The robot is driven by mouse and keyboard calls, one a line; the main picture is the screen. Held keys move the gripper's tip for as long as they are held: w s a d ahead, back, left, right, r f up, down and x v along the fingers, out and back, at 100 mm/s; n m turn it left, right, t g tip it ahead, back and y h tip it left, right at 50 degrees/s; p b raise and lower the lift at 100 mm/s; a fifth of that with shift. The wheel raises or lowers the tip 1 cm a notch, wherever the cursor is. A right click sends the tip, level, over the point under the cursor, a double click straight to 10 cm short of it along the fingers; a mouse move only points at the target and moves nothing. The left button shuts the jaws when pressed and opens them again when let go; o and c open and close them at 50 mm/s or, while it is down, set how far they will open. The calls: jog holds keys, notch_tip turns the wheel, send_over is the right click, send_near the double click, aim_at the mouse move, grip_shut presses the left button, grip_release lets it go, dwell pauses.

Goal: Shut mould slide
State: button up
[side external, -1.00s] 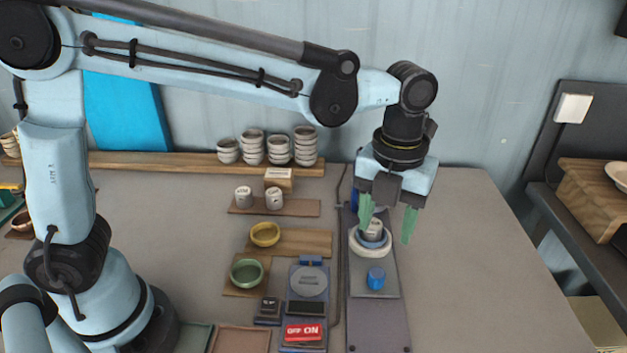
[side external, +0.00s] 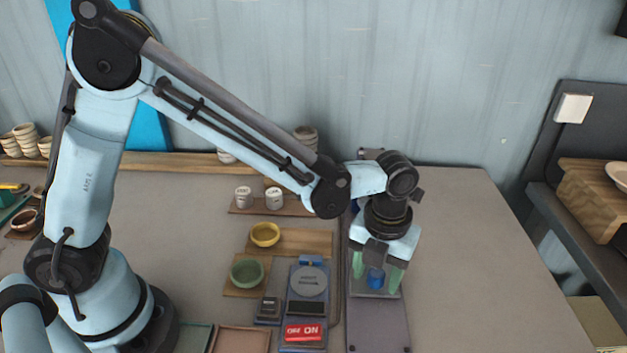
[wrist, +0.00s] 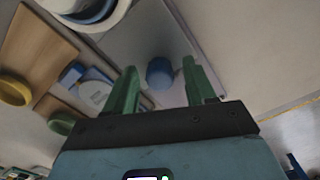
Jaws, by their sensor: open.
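The mould slide appears to be the grey plate (side external: 378,325) with a blue knob (side external: 375,279) on it, right of centre in the side external view. My gripper (side external: 377,284) is open and lowered at the knob, with one green finger on either side of it in that view. In the wrist view the knob (wrist: 160,73) lies between and beyond the open fingertips (wrist: 160,66). I cannot tell whether a finger touches it. A white ring with a blue inside (wrist: 85,18) sits behind the knob; my gripper hides it in the side external view.
To the left is a scale-like device (side external: 307,283) with a red ON panel (side external: 303,332). A green bowl (side external: 247,272), a yellow bowl (side external: 265,234) and two white cups (side external: 258,198) stand on boards. The table right of the plate is clear.

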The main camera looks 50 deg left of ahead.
jog(key=shift+f, duration=0.25)
grip_shut()
jog(key=shift+w+a, duration=1.65)
jog(key=shift+c, duration=1)
grip_release()
jog(key=shift+o, duration=1)
notch_tip(320, 180, up, 12)
